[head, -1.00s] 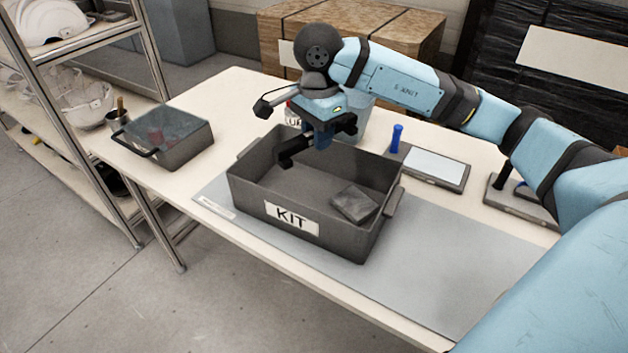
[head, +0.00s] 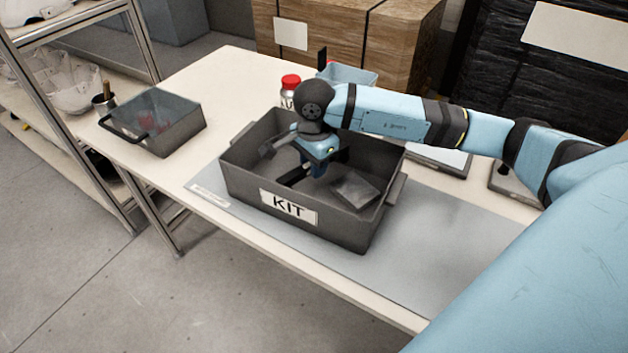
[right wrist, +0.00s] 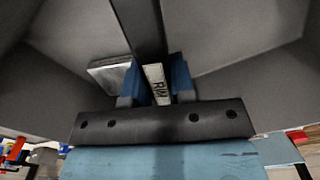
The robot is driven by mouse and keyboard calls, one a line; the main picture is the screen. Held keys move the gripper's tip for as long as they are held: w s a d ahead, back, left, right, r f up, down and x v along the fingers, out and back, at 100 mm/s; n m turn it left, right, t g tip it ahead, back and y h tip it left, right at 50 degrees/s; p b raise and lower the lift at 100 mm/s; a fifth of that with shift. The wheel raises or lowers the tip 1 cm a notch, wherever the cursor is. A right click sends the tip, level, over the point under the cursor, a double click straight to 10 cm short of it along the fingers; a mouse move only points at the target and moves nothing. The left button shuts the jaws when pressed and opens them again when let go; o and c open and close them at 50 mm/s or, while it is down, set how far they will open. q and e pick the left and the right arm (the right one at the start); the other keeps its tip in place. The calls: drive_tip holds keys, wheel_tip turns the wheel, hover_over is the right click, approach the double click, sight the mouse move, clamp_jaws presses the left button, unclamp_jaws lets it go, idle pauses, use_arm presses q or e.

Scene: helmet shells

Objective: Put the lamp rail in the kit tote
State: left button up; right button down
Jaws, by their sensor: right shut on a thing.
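The kit tote (head: 245,187) is a dark grey open box with a KIT label, standing on the table mat. My right gripper (head: 318,172) points down inside the tote, below its rim level. It is shut on the lamp rail (head: 292,178), a dark bar that shows in part between the fingers. In the right wrist view the rail (right wrist: 140,28), with a small white label, runs between the blue fingers (right wrist: 158,88). I cannot tell whether the rail touches the tote floor. My left gripper is not in view.
A grey block (head: 353,191) lies in the tote's right part. A lidded box with a handle (head: 160,125) stands at the table's left. A red-capped bottle (head: 290,88) and a pale blue bin (head: 352,74) stand behind the tote. The mat (head: 450,240) is clear at right.

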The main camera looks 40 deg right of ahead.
sight(314, 189)
drive_tip(key=shift+f, duration=2.5)
drive_tip(key=shift+f+b, duration=0.1)
drive_tip(key=shift+b, duration=0.2)
drive_tip(key=shift+f, duration=0.15)
drive_tip(key=c, duration=1)
unclamp_jaws()
drive_tip(key=shift+o, duration=0.2)
drive_tip(key=shift+r, duration=0.2)
wheel_tip(314, 189, up, 12)
drive_tip(key=shift+r+p, duration=0.1)
drive_tip(key=shift+p, duration=0.45)
